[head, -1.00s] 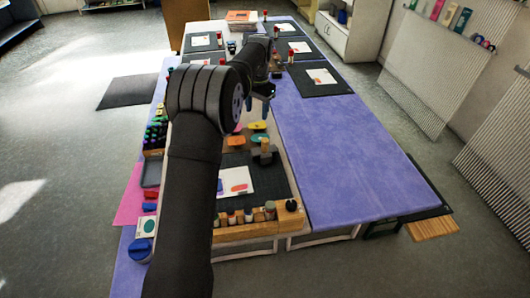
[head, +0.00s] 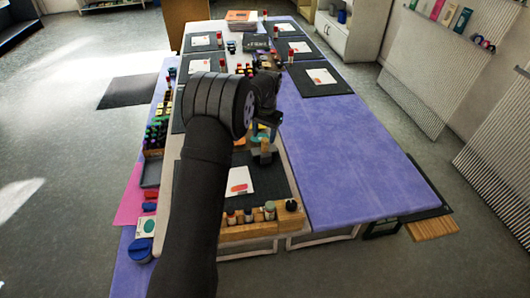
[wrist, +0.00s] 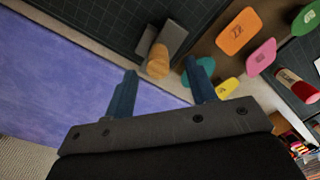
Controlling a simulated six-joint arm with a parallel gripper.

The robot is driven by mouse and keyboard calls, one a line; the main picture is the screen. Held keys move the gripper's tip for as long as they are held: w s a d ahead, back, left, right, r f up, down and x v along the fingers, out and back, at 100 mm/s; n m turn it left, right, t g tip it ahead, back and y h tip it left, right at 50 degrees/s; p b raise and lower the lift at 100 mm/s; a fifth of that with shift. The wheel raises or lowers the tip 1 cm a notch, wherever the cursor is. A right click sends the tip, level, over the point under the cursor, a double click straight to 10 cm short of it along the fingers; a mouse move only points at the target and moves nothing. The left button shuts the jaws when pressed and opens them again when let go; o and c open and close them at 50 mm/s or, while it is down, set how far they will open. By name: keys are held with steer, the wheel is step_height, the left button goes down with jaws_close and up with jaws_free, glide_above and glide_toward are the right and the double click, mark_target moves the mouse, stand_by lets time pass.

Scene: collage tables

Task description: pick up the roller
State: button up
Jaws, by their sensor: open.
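The roller has a light wooden handle and a grey block-like part. In the head view the roller (head: 266,157) stands at the upper right of a dark mat, partly hidden by my gripper. In the wrist view its wooden handle (wrist: 158,61) points toward the camera, with the grey part behind it. My gripper (head: 266,130) is just above the roller in the head view. In the wrist view my gripper (wrist: 163,72) is open and empty, its two blue fingers apart, with the handle showing between and just beyond the tips.
Beside the roller lie coloured pads: orange (wrist: 239,31), pink (wrist: 261,57), yellow (wrist: 227,88) and green. A red-capped tube (wrist: 297,86) lies farther right. A wooden rack (head: 240,232) of small bottles edges the dark mat (head: 265,185). The purple table surface (head: 350,150) to the right is clear.

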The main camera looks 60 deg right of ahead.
mark_target(265, 140)
steer(key=f, duration=0.5)
steer(key=shift+d+f, duration=0.1)
steer(key=shift+d, duration=0.1)
steer(key=c, duration=1.1)
